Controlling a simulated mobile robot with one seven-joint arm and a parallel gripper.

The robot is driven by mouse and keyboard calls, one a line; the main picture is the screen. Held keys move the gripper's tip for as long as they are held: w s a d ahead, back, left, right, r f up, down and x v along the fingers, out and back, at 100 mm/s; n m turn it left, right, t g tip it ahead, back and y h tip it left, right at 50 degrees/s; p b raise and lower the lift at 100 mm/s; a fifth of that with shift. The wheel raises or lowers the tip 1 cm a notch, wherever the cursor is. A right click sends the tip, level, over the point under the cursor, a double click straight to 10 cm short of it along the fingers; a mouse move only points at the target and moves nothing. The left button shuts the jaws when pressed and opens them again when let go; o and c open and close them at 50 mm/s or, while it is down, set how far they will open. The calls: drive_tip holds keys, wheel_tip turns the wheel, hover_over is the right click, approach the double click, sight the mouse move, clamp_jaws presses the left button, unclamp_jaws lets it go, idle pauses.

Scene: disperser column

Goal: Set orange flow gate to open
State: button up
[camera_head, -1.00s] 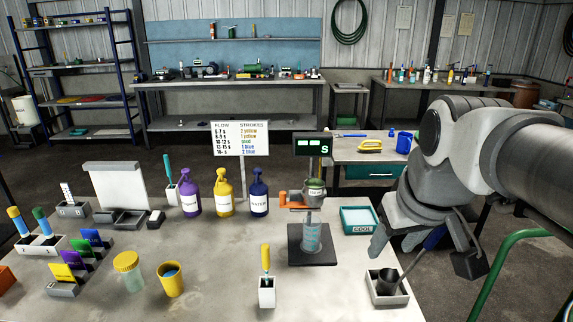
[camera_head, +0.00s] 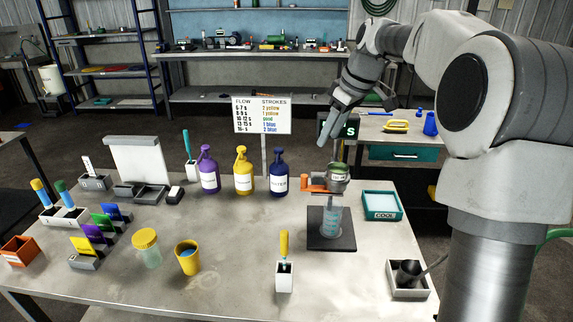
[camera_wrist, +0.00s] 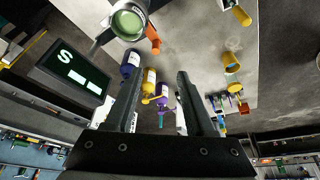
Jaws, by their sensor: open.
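The orange flow gate (camera_head: 317,185) is a small orange lever on the left side of the disperser cup (camera_head: 339,174). In the wrist view the gate (camera_wrist: 153,41) sticks out beside the cup (camera_wrist: 128,22), which holds green contents. A clear cylinder (camera_head: 332,218) stands below on a dark base (camera_head: 331,242). My gripper (camera_head: 326,138) is in the air above the cup, pointing downward, apart from the gate. In the wrist view its two fingers (camera_wrist: 159,74) are spread with nothing between them.
A black display (camera_head: 351,130) stands close behind the cup. Purple, yellow and blue bottles (camera_head: 244,172) stand to the left, below a flow chart sign (camera_head: 263,115). A teal COOL tray (camera_head: 382,202) lies to the right. The table front between the yellow cup (camera_head: 187,257) and bottles is clear.

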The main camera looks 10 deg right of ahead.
drive_tip(key=w, duration=0.2)
approach(303, 187)
drive_tip(key=shift+n, duration=0.3)
drive_tip(key=x, duration=0.2)
drive_tip(key=w+x, duration=0.1)
drive_tip(key=x, duration=0.4)
drive_tip(key=shift+w+a+b, duration=0.2)
drive_tip(key=shift+w+b, duration=0.2)
drive_tip(key=shift+c, duration=0.2)
clamp_jaws()
